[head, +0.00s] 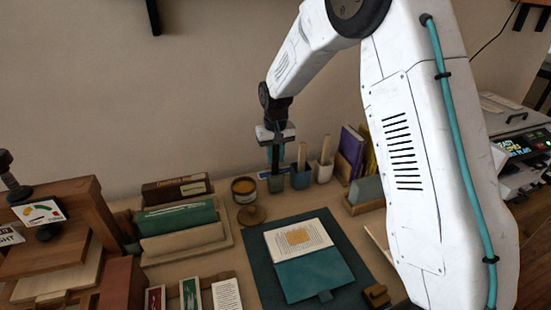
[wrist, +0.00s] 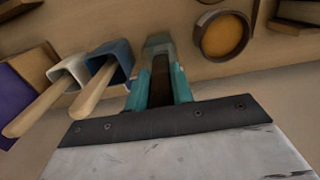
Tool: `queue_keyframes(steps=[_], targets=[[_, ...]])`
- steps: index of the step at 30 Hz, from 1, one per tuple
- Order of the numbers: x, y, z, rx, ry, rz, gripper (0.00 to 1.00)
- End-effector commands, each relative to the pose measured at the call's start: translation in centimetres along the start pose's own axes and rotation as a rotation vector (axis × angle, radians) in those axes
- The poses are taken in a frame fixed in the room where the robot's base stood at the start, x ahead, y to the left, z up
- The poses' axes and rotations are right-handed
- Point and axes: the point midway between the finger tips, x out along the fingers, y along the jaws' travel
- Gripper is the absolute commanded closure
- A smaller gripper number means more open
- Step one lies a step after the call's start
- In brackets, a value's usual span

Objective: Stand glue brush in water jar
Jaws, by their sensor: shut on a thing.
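My gripper (head: 275,165) points down at the back of the bench, behind the teal sheet. In the wrist view its teal fingers (wrist: 160,85) are shut on a narrow dark brown thing, seemingly the glue brush (wrist: 160,70); its lower end is hard to make out. A small grey-blue jar (head: 276,184), seemingly the water jar, is right below the fingers; its rim shows in the wrist view (wrist: 158,40). The brush is in line with this jar, but I cannot tell how deep its tip is or whether it touches.
A blue cup (head: 301,179) and a white cup (head: 324,174), each with a wooden handle, stand close to the right of the jar. An amber-filled pot (head: 244,190) stands to its left. Books (head: 352,150) stand farther right. A teal folder (head: 310,272) lies in front.

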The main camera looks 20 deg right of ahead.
Motion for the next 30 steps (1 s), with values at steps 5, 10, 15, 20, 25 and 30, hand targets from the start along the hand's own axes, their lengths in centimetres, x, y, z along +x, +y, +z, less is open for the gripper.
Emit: queue_keyframes(steps=[5,10,15,20,25,30], targets=[[0.9,0.0,0.0,0.0,0.002,0.0,1.0],[1.0,0.0,0.0,0.0,0.001,0.0,1.0],[1.2,0.0,0.0,0.0,0.001,0.0,0.55],[1.2,0.0,0.0,0.0,0.001,0.0,0.55],[0.9,0.0,0.0,0.0,0.002,0.0,0.55],[-1.2,0.0,-0.1,0.0,0.005,0.0,0.55]])
